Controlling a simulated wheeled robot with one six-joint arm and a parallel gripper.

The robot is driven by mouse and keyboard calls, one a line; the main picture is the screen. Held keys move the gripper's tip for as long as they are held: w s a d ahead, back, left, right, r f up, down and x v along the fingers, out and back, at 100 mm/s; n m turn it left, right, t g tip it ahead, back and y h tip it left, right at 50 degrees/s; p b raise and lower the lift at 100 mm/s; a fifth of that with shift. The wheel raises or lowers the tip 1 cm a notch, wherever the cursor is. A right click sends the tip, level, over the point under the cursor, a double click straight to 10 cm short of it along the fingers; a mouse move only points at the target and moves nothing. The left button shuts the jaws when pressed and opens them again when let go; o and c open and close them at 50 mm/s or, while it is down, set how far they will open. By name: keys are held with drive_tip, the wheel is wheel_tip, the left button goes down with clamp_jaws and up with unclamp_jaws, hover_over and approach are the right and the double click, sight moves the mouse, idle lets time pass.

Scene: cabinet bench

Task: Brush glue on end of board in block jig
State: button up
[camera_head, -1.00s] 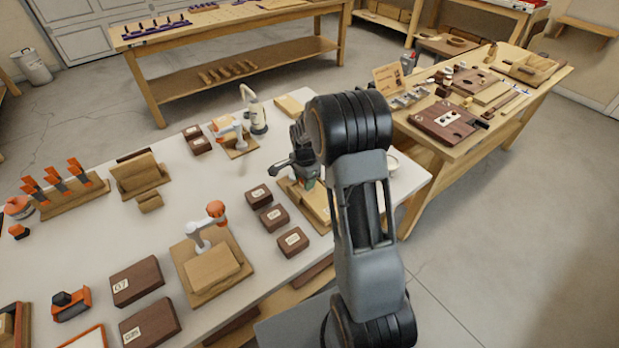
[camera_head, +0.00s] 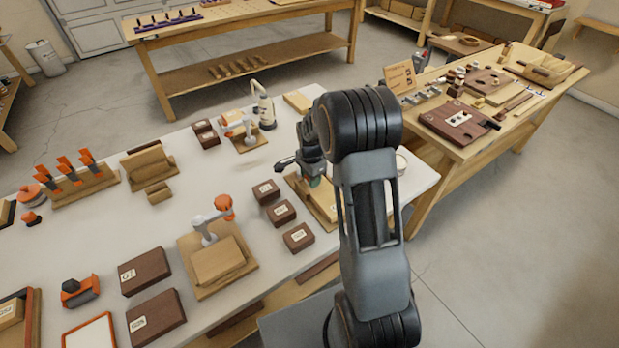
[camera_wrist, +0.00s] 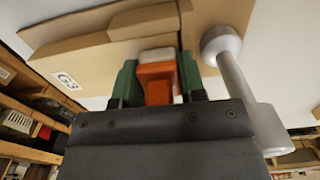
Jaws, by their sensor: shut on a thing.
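My gripper (camera_wrist: 157,80) has green fingertips and is shut on an orange brush handle (camera_wrist: 156,86) with a pale end. In the head view my gripper (camera_head: 313,180) is low over a wooden jig base (camera_head: 299,188) near the bench's right end, partly hidden by my arm. In the wrist view a pale board labelled G3 (camera_wrist: 110,62) lies just beyond the fingertips. The brush's pale end overlaps the board's edge in the picture; I cannot tell whether they touch. A pale grey rod with a round end (camera_wrist: 222,45) stands right of my gripper.
Several dark labelled blocks (camera_head: 281,211) lie left of the jig. A clamp with an orange knob (camera_head: 224,206) stands on another jig farther left. Clear white bench top (camera_head: 190,178) lies to the left.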

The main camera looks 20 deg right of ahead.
drive_tip(key=shift+w+d+f, duration=0.1)
drive_tip(key=shift+w+d, duration=0.1)
drive_tip(key=shift+d, duration=1.1)
drive_tip(key=shift+s, duration=0.1)
drive_tip(key=shift+s+d, duration=0.15)
drive_tip(key=shift+s, duration=0.55)
drive_tip(key=shift+a, duration=0.2)
drive_tip(key=shift+s+a, duration=0.1)
drive_tip(key=shift+a, duration=0.7)
drive_tip(key=shift+a, duration=0.1)
